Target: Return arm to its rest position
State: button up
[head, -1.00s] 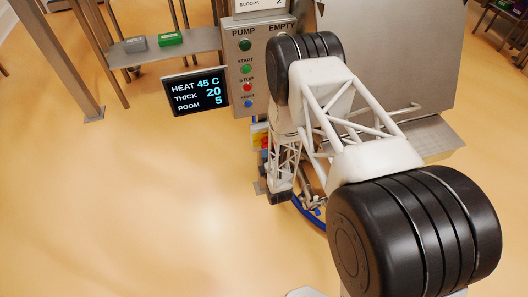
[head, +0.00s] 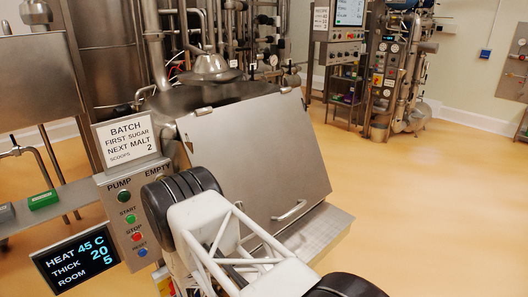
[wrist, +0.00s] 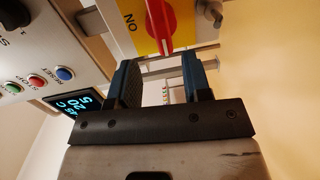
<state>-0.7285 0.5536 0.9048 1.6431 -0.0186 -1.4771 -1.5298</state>
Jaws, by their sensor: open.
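My gripper (wrist: 162,78) shows in the wrist view with its two dark blue fingers apart and nothing held between them. A red rotary knob (wrist: 159,22) on a yellow plate marked ON lies just beyond the fingertips; I cannot tell whether they touch. In the head view my white lattice arm reaches up from the bottom edge to a black joint in front of the control panel (head: 128,222). My gripper is hidden or out of frame in that view.
A steel hopper with a closed sloping lid (head: 262,160) stands right beside my arm. The display (head: 76,262) reads HEAT 45 C, THICK 20, ROOM 5. A batch sign (head: 127,139) tops the panel. A green block (head: 43,200) sits on the left shelf. Open floor lies right.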

jog(key=s+d+r+m+g+h, duration=0.25)
jog(key=d+r+m, duration=0.45)
jog(key=d+r, duration=0.5)
jog(key=s+d+r+m+g+h, duration=0.2)
jog(key=d+r+m+g+h, duration=0.15)
jog(key=d+r+m, duration=0.6)
jog(key=s+d+r+m+g+h, duration=0.25)
jog(key=d+r+m, duration=0.25)
jog(key=d+r, duration=0.95)
jog(key=s+d+r+m+g+h, duration=0.1)
jog(key=s+d+r+m, duration=0.1)
jog(key=s+d+r, duration=0.6)
jog(key=s+d+r+m+h, duration=0.2)
jog(key=s+d+r, duration=0.6)
jog(key=s+r, duration=0.4)
jog(key=shift+s+r+m+g, duration=0.35)
jog(key=shift+r+m, duration=0.1)
jog(key=shift+r, duration=0.05)
jog(key=shift+w+a, duration=0.1)
jog(key=shift+w, duration=0.05)
jog(key=shift+c, duration=0.2)
